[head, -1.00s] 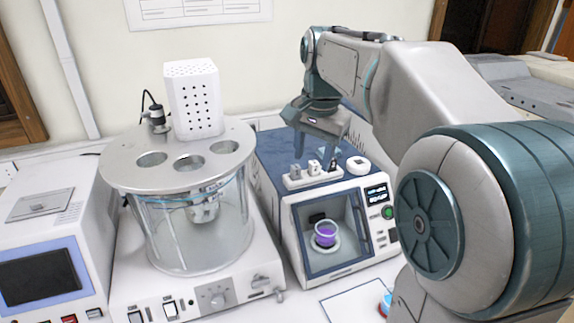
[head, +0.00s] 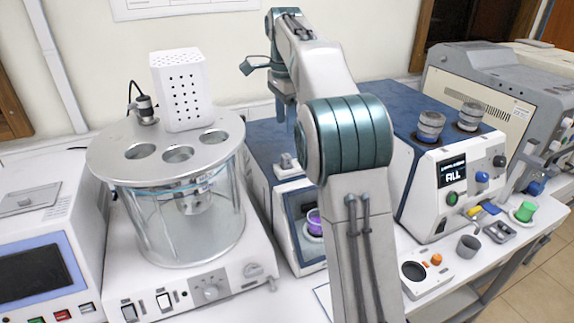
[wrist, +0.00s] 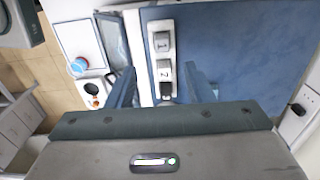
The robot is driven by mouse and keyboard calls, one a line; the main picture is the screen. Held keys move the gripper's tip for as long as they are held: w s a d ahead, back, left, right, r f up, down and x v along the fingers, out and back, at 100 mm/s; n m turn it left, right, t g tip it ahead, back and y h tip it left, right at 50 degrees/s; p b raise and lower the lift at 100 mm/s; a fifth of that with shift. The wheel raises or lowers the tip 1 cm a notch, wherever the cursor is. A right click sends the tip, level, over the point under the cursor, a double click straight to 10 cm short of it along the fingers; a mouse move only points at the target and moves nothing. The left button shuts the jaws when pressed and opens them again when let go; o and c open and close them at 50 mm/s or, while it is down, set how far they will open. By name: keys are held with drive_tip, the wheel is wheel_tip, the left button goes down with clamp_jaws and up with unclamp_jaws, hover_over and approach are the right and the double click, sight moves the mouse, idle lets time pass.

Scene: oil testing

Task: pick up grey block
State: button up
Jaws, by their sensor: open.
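A white holder (wrist: 153,55) on top of the blue-topped machine carries small blocks in a row. In the wrist view I see a grey block marked 1 (wrist: 162,42), a grey block marked 2 (wrist: 164,73), and a dark block (wrist: 166,90) nearest the gripper body. Which is the grey block of the task, I cannot tell. My gripper (wrist: 160,70) is open, its fingers on either side of the row's lower part, empty. In the head view my gripper (head: 283,125) is above the holder (head: 287,166), which my arm partly hides.
A glass bath with a metal lid (head: 165,150) stands left. A purple-filled cup (head: 314,222) sits in the machine's window. Right of my arm, another blue-topped machine (head: 445,165) bears two metal cylinders. A small cup (head: 468,248) stands in front.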

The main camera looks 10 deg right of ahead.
hover_over(286, 155)
drive_tip(key=f, duration=0.5)
drive_tip(key=shift+s+a+f, duration=0.1)
drive_tip(key=shift+s+f, duration=0.15)
drive_tip(key=shift+f, duration=0.1)
drive_tip(key=shift+w+f+p, duration=0.15)
drive_tip(key=shift+f+p, duration=0.35)
drive_tip(key=shift+f, duration=2.15)
clamp_jaws()
